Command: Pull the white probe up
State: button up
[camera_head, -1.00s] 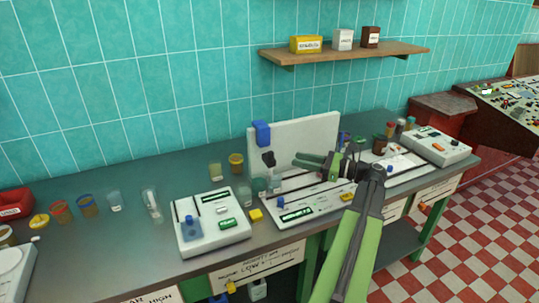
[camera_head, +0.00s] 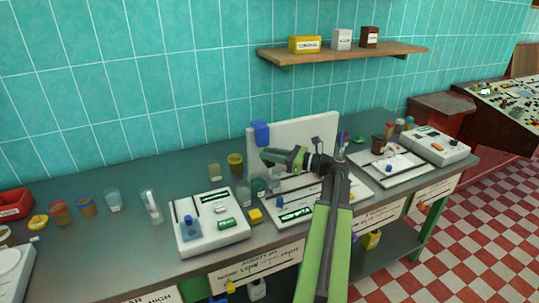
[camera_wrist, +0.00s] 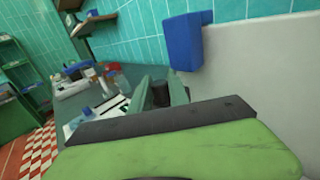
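The instrument in the middle of the bench has a white upright panel (camera_head: 305,138) and a blue block (camera_head: 261,133) at its upper left. My gripper (camera_head: 268,157) is in front of this panel, just below the blue block. In the wrist view its green fingers (camera_wrist: 162,92) stand apart, with a dark cylindrical piece (camera_wrist: 160,95) between them. I cannot tell whether they press on it. The blue block (camera_wrist: 184,42) is above the fingers there. No clearly white probe can be made out; the spot below the block is partly hidden by my gripper.
A white box with a blue knob (camera_head: 209,222) stands to the left, with a small yellow cube (camera_head: 255,216) beside it. Several jars and beakers stand farther left. Another white device (camera_head: 435,146) is at the right end. A wooden shelf (camera_head: 345,50) hangs above.

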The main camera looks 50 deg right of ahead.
grip_shut()
dwell(1.0)
notch_tip(320, 180, up, 8)
jog(key=p, duration=0.7)
jog(key=shift+f+p, duration=0.2)
jog(key=shift+p, duration=0.1)
jog(key=shift+f, duration=0.2)
jog(key=shift+o, duration=2.1)
grip_release()
jog(key=shift+s, duration=0.1)
